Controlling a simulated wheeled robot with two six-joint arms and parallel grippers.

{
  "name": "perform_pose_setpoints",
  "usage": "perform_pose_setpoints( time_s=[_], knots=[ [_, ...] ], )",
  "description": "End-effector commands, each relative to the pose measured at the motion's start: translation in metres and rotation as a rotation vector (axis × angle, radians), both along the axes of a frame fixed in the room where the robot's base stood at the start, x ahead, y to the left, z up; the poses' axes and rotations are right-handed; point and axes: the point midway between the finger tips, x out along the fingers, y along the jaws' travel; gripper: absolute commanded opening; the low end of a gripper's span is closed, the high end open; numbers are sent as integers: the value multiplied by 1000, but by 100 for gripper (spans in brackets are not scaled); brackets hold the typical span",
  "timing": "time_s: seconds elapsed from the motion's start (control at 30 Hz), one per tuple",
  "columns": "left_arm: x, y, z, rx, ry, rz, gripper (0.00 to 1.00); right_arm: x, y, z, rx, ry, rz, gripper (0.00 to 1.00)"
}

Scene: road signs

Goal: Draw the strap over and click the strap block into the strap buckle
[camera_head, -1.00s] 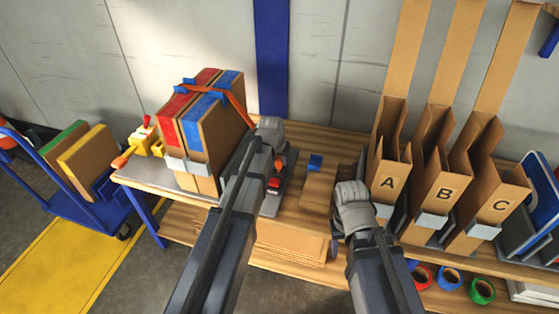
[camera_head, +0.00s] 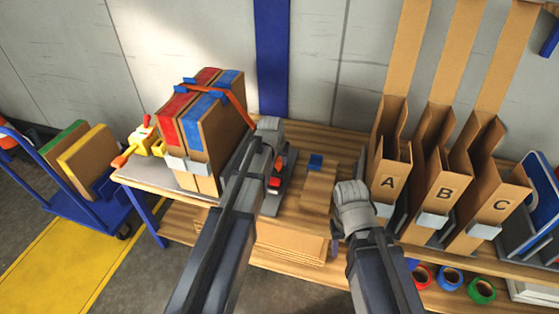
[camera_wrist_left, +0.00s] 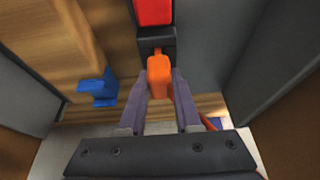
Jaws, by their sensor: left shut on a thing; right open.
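My left gripper (camera_wrist_left: 159,92) is shut on the orange strap block (camera_wrist_left: 159,76). The block's narrow tip meets the dark strap buckle (camera_wrist_left: 156,40); how far it goes in cannot be told. The buckle has a red part (camera_wrist_left: 153,12). In the head view the red part (camera_head: 274,182) shows just right of my left arm, with the strap block (camera_head: 280,163) beyond it. The orange strap (camera_head: 237,106) runs over the red-and-blue-topped cartons (camera_head: 212,115) and down toward my left wrist. My right gripper (camera_head: 353,203) is over the bench, away from the buckle; its fingers are hidden.
A small blue piece (camera_head: 315,162) lies on the wooden bench (camera_head: 335,139) right of the buckle. Cardboard bins A (camera_head: 390,182), B (camera_head: 443,192) and C (camera_head: 500,204) stand further right. A yellow tool (camera_head: 143,138) is left of the cartons.

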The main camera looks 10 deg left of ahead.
Motion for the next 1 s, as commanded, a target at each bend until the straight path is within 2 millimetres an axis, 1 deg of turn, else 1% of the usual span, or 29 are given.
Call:
perform_pose_setpoints(
  time_s=[0.77,0.97,1.0],
  knots=[
    [0,0,-12,0,0,0,0,0,0,-12,0,0,0,50],
    [0,0,-11,0,0,0,0,0,0,-11,0,0,0,50],
    [0,0,-11,0,0,0,35,0,0,-11,0,0,0,50]
  ],
)
